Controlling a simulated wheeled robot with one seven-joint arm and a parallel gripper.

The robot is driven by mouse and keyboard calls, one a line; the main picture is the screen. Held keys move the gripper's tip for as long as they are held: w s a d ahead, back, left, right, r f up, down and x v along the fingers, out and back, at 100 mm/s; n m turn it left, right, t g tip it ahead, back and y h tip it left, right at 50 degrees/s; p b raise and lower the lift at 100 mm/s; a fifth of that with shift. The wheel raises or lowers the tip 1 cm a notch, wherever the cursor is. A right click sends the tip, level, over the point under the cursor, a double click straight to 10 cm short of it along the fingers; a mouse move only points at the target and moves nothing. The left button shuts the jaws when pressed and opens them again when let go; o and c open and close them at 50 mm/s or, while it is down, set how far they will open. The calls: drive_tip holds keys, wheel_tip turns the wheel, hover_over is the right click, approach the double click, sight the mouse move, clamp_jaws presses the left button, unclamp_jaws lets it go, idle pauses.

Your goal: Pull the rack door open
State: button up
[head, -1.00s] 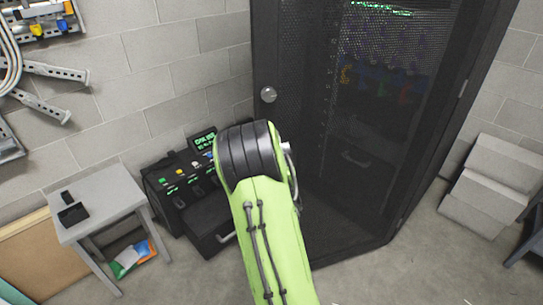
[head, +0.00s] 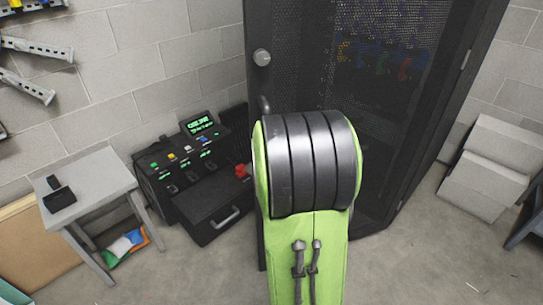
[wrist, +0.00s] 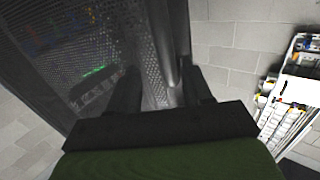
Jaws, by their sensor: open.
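The dark rack has a tall black mesh door (head: 385,85), which looks shut in the head view. A round silver knob (head: 262,57) sits near the door's left edge. My green arm with its black ribbed joint stands in front of the lower door in the head view and hides most of my gripper. In the wrist view my gripper (wrist: 162,82) is open, its two dark fingers apart near the door's edge. The mesh (wrist: 60,50) fills the left of that view. A grey upright strip shows between the fingers; I cannot tell whether they touch it.
A black console (head: 190,165) with lit buttons and an open-looking drawer stands left of the rack. A small grey table (head: 95,185) is further left. Bare floor shows at the front right.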

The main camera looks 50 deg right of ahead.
drive_tip(key=shift+s+a+r+b, duration=0.2)
drive_tip(key=shift+a+b, duration=0.25)
